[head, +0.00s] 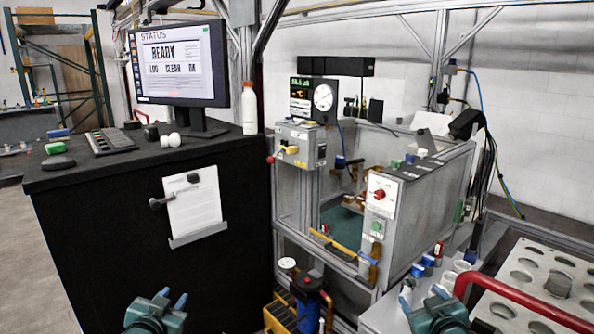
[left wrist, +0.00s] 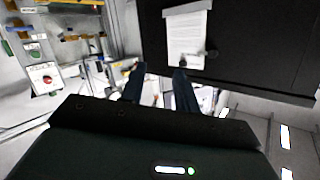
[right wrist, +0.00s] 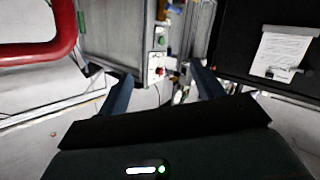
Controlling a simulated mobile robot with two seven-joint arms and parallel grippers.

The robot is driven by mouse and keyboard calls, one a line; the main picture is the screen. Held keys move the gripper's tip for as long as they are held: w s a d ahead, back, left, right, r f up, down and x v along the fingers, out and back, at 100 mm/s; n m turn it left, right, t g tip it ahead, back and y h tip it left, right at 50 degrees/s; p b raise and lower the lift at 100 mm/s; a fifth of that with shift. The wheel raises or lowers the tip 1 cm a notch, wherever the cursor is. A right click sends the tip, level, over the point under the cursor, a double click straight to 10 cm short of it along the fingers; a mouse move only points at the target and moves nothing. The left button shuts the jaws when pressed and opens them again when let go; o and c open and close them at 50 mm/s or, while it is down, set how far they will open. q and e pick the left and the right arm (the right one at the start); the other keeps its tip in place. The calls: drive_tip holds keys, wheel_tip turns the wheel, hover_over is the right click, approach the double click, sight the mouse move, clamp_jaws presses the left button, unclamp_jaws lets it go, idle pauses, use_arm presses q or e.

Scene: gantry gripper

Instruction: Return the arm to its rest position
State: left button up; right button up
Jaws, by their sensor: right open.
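My left gripper (head: 173,296) is low in the head view, in front of the black cabinet. In the left wrist view its two dark fingers (left wrist: 159,76) stand apart with nothing between them. My right gripper (head: 422,298) is at the bottom right of the head view, in front of the gantry machine. In the right wrist view its fingers (right wrist: 162,82) stand wider apart and hold nothing. Both grippers appear clear of every surface. The gantry enclosure (head: 425,205) stands at centre right, with a red knob (head: 379,194) and a green button (head: 376,226) on its front panel.
The black cabinet (head: 120,235) fills the left, carrying a monitor (head: 178,62) reading READY, a keyboard (head: 110,141) and a white bottle (head: 249,108). A blue filter canister (head: 307,305) stands low at the centre. At right are a perforated tray (head: 545,272) and a red bar (head: 515,298).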

use_arm(q)
drive_tip(key=s+d+f+g+h, duration=0.1)
drive_tip(key=s+d+f, duration=0.3)
drive_tip(key=s, duration=0.6)
drive_tip(key=s+d+f+g+h, duration=0.1)
drive_tip(key=s+d+f, duration=0.4)
drive_tip(key=s, duration=0.5)
drive_tip(key=s+d+f+g+h, duration=0.1)
drive_tip(key=s+d+f, duration=0.3)
drive_tip(key=s, duration=0.7)
drive_tip(key=shift+d+f+n+g, duration=0.25)
drive_tip(key=shift+d+g, duration=0.35)
drive_tip(key=shift+g, duration=0.3)
use_arm(e)
drive_tip(key=s+a+f+g+y, duration=0.1)
drive_tip(key=s+a+f, duration=0.3)
drive_tip(key=s, duration=0.6)
drive_tip(key=s+a+f+g+y, duration=0.1)
drive_tip(key=s+a+f, duration=0.4)
drive_tip(key=s, duration=0.5)
drive_tip(key=s+a+f+g+y, duration=0.1)
drive_tip(key=s+a+f, duration=0.3)
drive_tip(key=s, duration=0.7)
drive_tip(key=shift+a+f+m+g, duration=0.3)
drive_tip(key=shift+a+g, duration=0.3)
drive_tip(key=shift+g, duration=0.3)
drive_tip(key=shift+r, duration=0.1)
